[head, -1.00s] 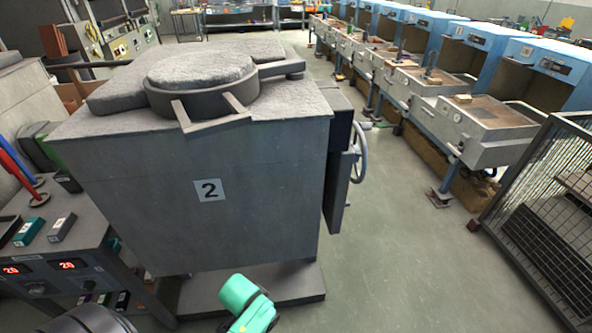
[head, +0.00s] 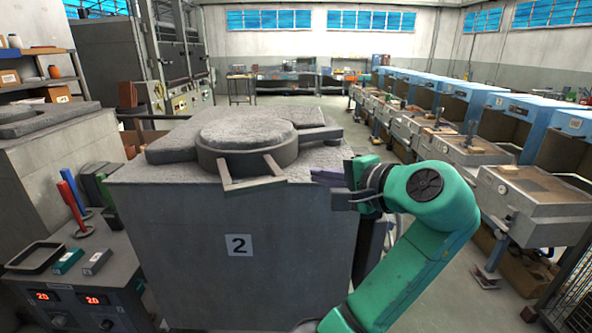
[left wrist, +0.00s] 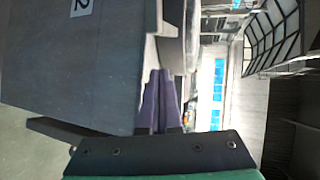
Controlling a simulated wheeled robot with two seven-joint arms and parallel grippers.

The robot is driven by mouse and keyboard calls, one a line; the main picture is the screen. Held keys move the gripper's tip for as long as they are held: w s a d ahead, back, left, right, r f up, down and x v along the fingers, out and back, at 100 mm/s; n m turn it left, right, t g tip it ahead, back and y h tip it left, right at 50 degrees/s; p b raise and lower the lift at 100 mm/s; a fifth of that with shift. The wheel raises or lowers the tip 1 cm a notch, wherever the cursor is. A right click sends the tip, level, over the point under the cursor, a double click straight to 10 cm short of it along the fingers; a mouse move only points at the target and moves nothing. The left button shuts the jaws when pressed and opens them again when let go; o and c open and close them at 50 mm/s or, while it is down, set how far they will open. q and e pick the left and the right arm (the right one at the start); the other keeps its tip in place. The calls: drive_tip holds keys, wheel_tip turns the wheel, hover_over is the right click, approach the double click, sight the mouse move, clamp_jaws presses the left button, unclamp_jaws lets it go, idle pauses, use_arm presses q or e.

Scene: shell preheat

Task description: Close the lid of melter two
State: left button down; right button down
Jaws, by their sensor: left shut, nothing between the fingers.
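Melter two (head: 190,215) is a large grey block with a "2" plate on its front. Its round, rough-topped grey lid (head: 245,133) lies flat on top, with an angular handle frame (head: 253,183) jutting toward me. Whether an opening shows under or behind it, I cannot tell. My left gripper (head: 318,176) is shut and empty. It is just right of the handle frame, near the melter's top front right corner, and apart from the frame. In the left wrist view its purple fingers (left wrist: 160,95) lie together beside the melter's side (left wrist: 70,70). My right gripper is not in view.
A control console (head: 90,290) with red displays stands at the lower left, with red and blue tools (head: 75,205) on it. Another grey melter (head: 60,160) stands at the left. Blue-hooded benches (head: 510,120) line the right, beyond a floor aisle.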

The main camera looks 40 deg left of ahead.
sight(269, 158)
use_arm(q)
drive_tip(key=p+x, duration=0.1)
drive_tip(key=x, duration=0.3)
drive_tip(key=r+p+x, duration=0.1)
drive_tip(key=p+x, duration=0.1)
drive_tip(key=x, duration=0.3)
drive_tip(key=p+x, duration=0.2)
drive_tip(key=x, duration=0.2)
drive_tip(key=shift+w+a, duration=0.1)
drive_tip(key=shift+a, duration=0.45)
drive_tip(key=shift+w+a+f, duration=0.1)
drive_tip(key=shift+a+f, duration=0.05)
drive_tip(key=shift+a, duration=0.05)
drive_tip(key=shift+m+t+h, duration=0.3)
drive_tip(key=shift+m+t, duration=0.4)
drive_tip(key=shift+t, duration=0.2)
drive_tip(key=a, duration=0.2)
drive_tip(key=a+p, duration=0.1)
drive_tip(key=a, duration=0.1)
drive_tip(key=shift+s+r, duration=0.2)
drive_tip(key=shift+r, duration=0.2)
drive_tip(key=a, duration=0.3)
drive_tip(key=w+a+p, duration=0.1)
drive_tip(key=a, duration=0.2)
drive_tip(key=shift+w+a+f, duration=0.2)
drive_tip(key=shift+w+a, duration=0.05)
drive_tip(key=shift+a, duration=0.05)
drive_tip(key=shift+s+d+r, duration=0.1)
drive_tip(key=shift+d, duration=0.05)
